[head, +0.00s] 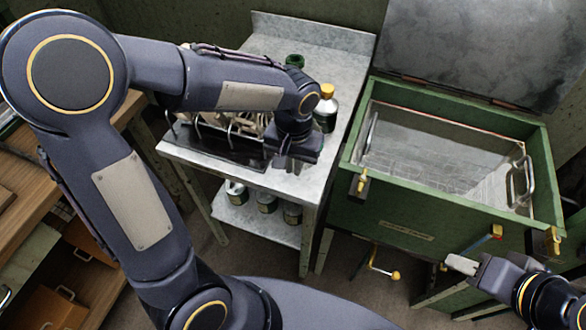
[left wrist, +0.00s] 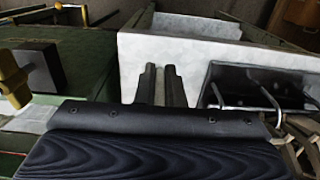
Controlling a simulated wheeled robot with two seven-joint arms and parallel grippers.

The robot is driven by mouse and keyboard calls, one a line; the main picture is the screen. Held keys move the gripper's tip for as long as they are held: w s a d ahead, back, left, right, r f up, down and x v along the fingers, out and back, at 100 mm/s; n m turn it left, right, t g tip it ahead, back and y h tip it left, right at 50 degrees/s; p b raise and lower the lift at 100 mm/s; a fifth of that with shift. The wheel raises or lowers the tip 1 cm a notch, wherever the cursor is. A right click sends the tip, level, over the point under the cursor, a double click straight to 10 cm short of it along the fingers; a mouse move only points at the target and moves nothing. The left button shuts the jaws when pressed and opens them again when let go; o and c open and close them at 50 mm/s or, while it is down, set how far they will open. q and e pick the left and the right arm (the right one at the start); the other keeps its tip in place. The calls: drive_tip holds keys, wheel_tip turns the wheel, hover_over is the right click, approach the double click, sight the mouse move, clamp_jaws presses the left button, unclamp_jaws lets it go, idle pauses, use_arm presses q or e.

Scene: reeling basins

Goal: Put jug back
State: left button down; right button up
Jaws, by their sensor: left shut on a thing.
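My left gripper (head: 291,165) is over the front of the grey metal table (head: 310,38), beside the black rack. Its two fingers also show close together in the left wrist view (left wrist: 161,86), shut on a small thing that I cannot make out. No jug can be clearly made out. A bottle with a yellow cap (head: 327,108) stands upright on the table just behind the gripper, and a dark green object (head: 295,61) shows behind my arm. My right gripper (head: 461,264) is at the lower right, by the green basin's front; its opening is unclear.
The green basin (head: 400,222) with its lid (head: 470,50) raised stands right of the table. A black rack (head: 215,140) with metal loops sits at the table's front left. Several jars (head: 266,200) stand on the lower shelf. Yellow-handled fittings (head: 361,184) stick out from the basin.

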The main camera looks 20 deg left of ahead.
sight(293, 172)
use_arm(q)
drive_tip(key=shift+w+a+f, duration=0.1)
drive_tip(key=shift+w+f, duration=0.1)
drive_tip(key=f, duration=0.3)
drive_tip(key=shift+w+a+f, duration=0.15)
drive_tip(key=shift+w+a, duration=0.05)
drive_tip(key=shift+w, duration=0.1)
drive_tip(key=shift+f, duration=0.3)
drive_tip(key=shift+f, duration=0.15)
drive_tip(key=c, duration=1.5)
unclamp_jaws()
drive_tip(key=shift+c, duration=0.2)
